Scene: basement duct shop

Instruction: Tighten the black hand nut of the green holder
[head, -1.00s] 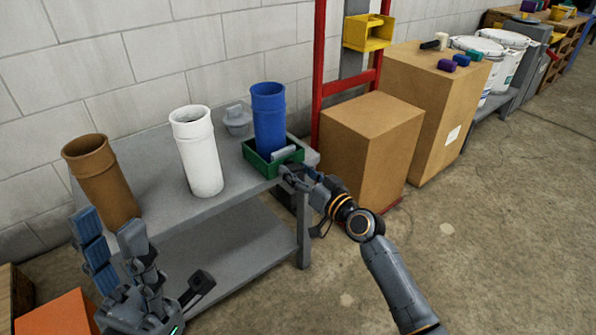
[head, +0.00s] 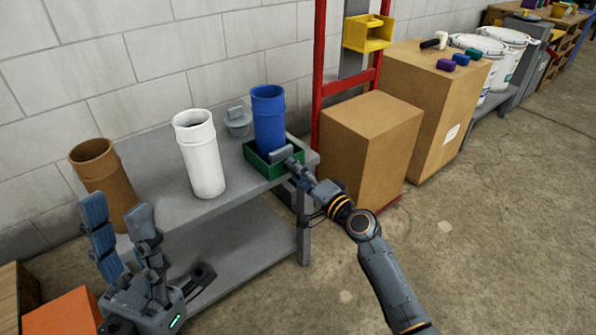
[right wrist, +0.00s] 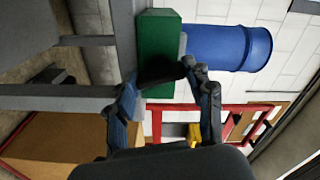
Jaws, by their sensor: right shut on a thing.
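The green holder (head: 262,170) sits on the front right corner of the grey bench, with a blue pipe (head: 269,118) upright in it. In the right wrist view the green holder (right wrist: 160,36) and blue pipe (right wrist: 225,47) appear sideways. My right gripper (head: 293,166) is at the holder's front right side. In the wrist view my right gripper (right wrist: 165,88) is shut on the black hand nut (right wrist: 162,70), which is partly hidden by the fingers. In the head view the gripper hides the nut. My left gripper (head: 119,212) is open and empty at lower left.
A white pipe (head: 199,155) and a brown pipe (head: 103,183) stand on the grey bench (head: 165,160); a grey fitting (head: 237,122) is behind. Cardboard boxes (head: 365,150) and a red frame (head: 318,60) stand right of the bench. An orange box (head: 63,312) is at lower left.

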